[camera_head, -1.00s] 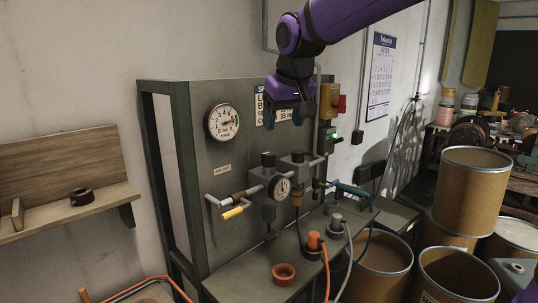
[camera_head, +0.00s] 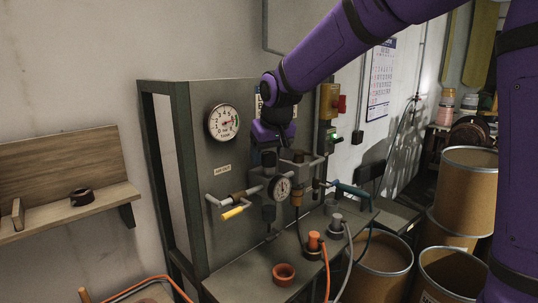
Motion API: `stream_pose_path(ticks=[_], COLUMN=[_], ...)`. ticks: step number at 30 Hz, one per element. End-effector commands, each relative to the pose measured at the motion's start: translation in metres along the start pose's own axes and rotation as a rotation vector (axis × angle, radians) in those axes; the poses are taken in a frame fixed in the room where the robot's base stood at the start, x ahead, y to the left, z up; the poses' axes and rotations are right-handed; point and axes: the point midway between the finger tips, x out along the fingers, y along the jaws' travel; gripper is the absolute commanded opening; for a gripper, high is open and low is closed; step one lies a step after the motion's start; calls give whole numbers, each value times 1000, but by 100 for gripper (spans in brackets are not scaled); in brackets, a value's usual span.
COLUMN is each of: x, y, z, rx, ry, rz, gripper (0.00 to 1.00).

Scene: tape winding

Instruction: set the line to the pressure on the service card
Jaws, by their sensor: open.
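The service card (camera_head: 259,106) on the panel is almost wholly hidden behind my arm. A large round gauge (camera_head: 224,122) is on the panel, its needle too small to read exactly. A regulator with a small round gauge (camera_head: 281,188) sits in the pipe line. My gripper (camera_head: 270,152) is open, pointing down at the top of the regulator; whether it touches the knob there cannot be told. A yellow-handled valve (camera_head: 234,212) is on the left of the line, and a blue-handled one (camera_head: 351,190) is on the right.
An orange plug (camera_head: 314,242) with a hose and a grey plug (camera_head: 337,224) stand on the bench. An orange ring (camera_head: 284,274) lies at the bench front. A wooden shelf (camera_head: 70,213) holds a dark roll (camera_head: 81,197). Brown drums (camera_head: 468,195) crowd the right.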

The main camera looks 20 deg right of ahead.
Motion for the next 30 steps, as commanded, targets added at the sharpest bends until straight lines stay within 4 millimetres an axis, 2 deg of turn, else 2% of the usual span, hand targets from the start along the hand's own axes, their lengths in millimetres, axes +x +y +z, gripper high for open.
stream_pose_path(ticks=[10, 11, 15, 17, 30], x=[4, 4, 4, 4, 4], y=[0, 0, 0, 0, 0], z=[0, 0, 0, 0, 0], rx=[0, 0, 0, 0, 89], ry=[0, 0, 0, 0, -4], rz=[0, 0, 0, 0, 39], gripper=[66, 62, 29, 18, 18])
